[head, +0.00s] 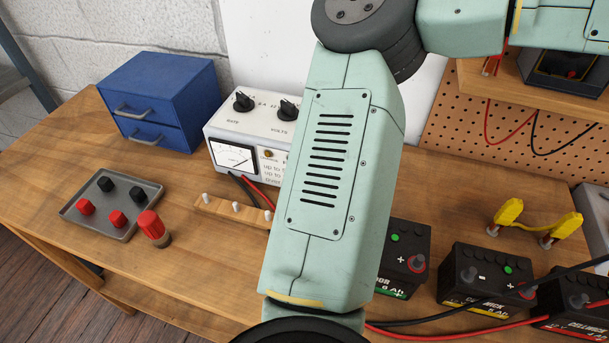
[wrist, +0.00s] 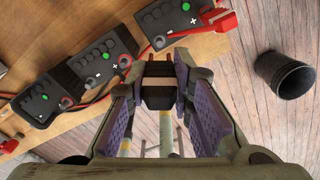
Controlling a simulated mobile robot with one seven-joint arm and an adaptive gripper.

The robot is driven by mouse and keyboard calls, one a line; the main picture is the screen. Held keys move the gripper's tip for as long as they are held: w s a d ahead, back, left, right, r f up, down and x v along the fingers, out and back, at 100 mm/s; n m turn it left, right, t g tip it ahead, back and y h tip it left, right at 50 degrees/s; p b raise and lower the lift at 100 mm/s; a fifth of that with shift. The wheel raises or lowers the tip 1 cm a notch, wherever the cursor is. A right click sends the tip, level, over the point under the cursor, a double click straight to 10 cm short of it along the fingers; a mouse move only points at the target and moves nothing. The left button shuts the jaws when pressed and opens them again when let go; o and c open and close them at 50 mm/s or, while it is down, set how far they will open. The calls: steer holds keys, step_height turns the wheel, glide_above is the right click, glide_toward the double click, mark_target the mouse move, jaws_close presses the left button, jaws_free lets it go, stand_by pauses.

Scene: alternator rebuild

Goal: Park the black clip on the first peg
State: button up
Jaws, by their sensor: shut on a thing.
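In the wrist view my gripper (wrist: 158,72) is shut on the black clip (wrist: 157,94), which sits between its two purple-padded fingers. The clip is over floor beside the bench edge in that view, apart from the batteries. In the head view my arm covers the middle, and neither gripper nor clip shows there. A wooden peg rail (head: 220,209) with pale pegs lies on the bench in front of the meter box. Its left peg (head: 206,197) shows bare, as do the others visible. My arm hides the rail's right end.
Several black batteries (head: 487,272) stand at the bench's front right, with red and black cables across them. A red clip (wrist: 218,19) is at one battery. A grey tray (head: 72,212) of caps, a blue drawer box (head: 160,95) and yellow clips (head: 508,212) stand around. A dark bin (wrist: 285,75) is on the floor.

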steer(key=shift+w+a+r, duration=0.15)
steer(key=shift+a+r, duration=0.1)
steer(key=shift+r, duration=0.35)
steer(key=shift+w+a+r, duration=0.15)
steer(key=shift+a+r, duration=0.1)
steer(key=shift+r, duration=0.35)
steer(key=w+a, duration=0.8)
steer(key=a, duration=0.9)
steer(key=w+a, duration=0.8)
steer(key=a, duration=0.9)
steer(key=w+a, duration=0.8)
steer(key=a, duration=1)
steer(key=b, duration=0.9)
glide_above(204, 194)
step_height(204, 194, down, 13)
steer(key=shift+r, duration=0.15)
steer(key=shift+f+b, duration=0.6)
steer(key=shift+f, duration=0.05)
steer(key=shift+f+b, duration=0.9)
steer(key=shift+f, duration=0.3)
